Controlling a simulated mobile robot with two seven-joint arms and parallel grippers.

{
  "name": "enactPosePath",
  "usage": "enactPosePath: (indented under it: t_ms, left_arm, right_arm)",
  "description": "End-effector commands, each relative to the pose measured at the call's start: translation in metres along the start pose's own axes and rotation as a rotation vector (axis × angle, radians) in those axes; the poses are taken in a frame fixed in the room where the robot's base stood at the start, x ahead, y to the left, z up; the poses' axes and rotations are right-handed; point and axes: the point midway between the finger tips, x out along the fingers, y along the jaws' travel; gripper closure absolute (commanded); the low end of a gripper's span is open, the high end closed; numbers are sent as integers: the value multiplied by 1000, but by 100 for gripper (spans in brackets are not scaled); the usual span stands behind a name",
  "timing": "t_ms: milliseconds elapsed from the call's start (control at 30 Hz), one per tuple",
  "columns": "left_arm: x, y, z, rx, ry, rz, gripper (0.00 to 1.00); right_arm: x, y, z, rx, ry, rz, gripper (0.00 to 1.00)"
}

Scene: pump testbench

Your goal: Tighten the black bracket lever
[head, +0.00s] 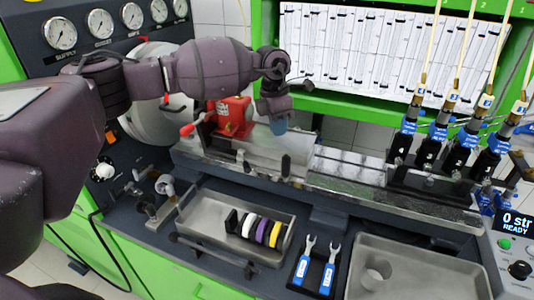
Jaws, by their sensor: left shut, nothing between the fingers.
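My left arm reaches in from the left across the bench. My left gripper (278,124) points down, shut and empty, just right of a red block (234,117) and above a grey metal bracket (277,148) on the rail. A small dark lever-like part (286,166) shows at the bracket's front face, a little below the fingertips. I cannot tell for sure that this is the black bracket lever, nor how it is turned. The fingertips look apart from it. My right gripper is not in view.
A metal tray (190,222) with coloured rings stands in front of the rail. Two blue-handled wrenches (316,268) lie right of it, beside another tray (362,245) with a cup. Several blue-and-black fittings (460,155) with hoses stand at right. A red-tipped handle (187,130) sits left of the red block.

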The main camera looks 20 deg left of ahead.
Motion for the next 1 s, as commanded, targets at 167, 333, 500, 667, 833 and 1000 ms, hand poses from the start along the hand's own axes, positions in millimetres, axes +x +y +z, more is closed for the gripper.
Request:
enactPosePath:
  t_ms: [167, 333, 500, 667, 833, 1000]
  left_arm:
    - [-3, 18, -31, 1, 185, 77, 100]
    - [-6, 20, -45, 6, 275, 91, 100]
    - [-7, 19, -48, 10, 297, 86, 100]
    - [-7, 18, -48, 11, 295, 85, 100]
    - [-5, 18, -49, 11, 295, 84, 100]
    - [10, 20, -53, 10, 296, 82, 100]
  right_arm:
    - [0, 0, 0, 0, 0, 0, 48]
    - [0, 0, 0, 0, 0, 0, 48]
    - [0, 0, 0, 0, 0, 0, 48]
    - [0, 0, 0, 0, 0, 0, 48]
    - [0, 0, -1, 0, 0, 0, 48]
    - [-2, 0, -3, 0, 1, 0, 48]
